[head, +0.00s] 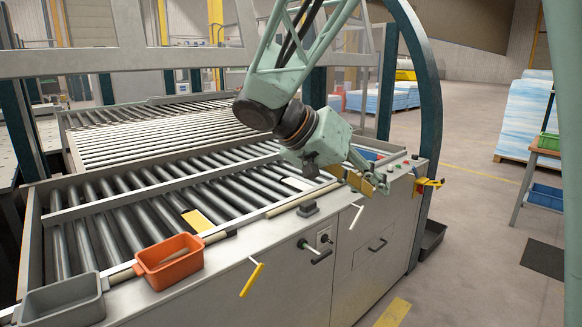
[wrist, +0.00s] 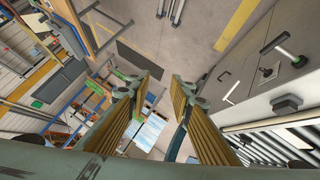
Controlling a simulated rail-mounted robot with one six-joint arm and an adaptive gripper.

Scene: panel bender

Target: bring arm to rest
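My gripper (wrist: 162,88) shows in the wrist view with its two ribbed fingers spread apart and nothing between them. In the head view my green arm comes down from the top, and my gripper (head: 368,180) is near the right end of the roller machine's front ledge. It is close to the ledge there; I cannot tell whether it touches. Part of the blue bin (head: 368,154) behind it is hidden.
The roller conveyor (head: 150,205) fills the left. An orange bin (head: 168,262) and a grey bin (head: 62,303) stand on its front edge. A yellow-and-black card (head: 197,221) lies on the rollers.

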